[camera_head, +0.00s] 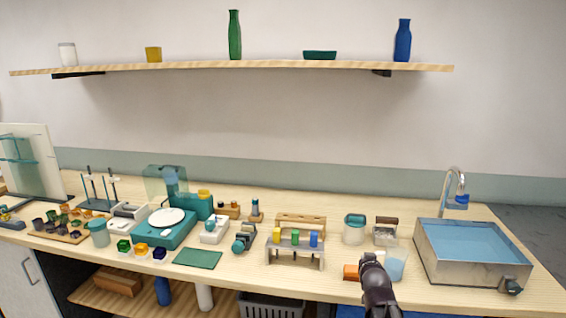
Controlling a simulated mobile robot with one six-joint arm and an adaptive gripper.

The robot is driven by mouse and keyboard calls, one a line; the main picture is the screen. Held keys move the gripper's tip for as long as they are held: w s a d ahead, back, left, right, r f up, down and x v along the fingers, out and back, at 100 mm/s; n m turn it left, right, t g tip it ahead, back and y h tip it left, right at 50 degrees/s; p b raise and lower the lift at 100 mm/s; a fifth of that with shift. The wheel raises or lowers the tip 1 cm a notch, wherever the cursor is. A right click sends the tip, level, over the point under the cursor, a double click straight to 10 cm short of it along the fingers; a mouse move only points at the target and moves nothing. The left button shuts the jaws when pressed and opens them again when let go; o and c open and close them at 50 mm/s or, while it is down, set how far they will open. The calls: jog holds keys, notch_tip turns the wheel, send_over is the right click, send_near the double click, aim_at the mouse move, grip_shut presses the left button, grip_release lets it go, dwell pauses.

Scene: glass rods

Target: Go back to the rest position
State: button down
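My gripper (371,262) is dark and is seen from behind at the front right of the wooden bench (330,200).
A rack (294,258) with yellow, green and blue pieces stands left of my gripper. A grey sink (480,276) with a tap is on the right. A teal balance (163,232) and small items crowd the left. A shelf (280,67) with bottles is above.

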jog(key=s+a+f+g+y+p, duration=0.1)
jog(key=s+a+f+g+p, duration=0.1)
jog(key=s+g, duration=0.4)
jog(key=s+a+f+n+g+y+p, duration=0.1)
jog(key=s+a+f+g+p, duration=0.2)
jog(key=s+a+g, duration=0.4)
jog(key=s+f, duration=0.1)
jog(key=s, duration=0.6)
jog(key=shift+f+n+g, duration=0.2)
jog(key=shift+n+g, duration=0.1)
jog(key=shift+s, duration=0.2)
dwell(0.5)
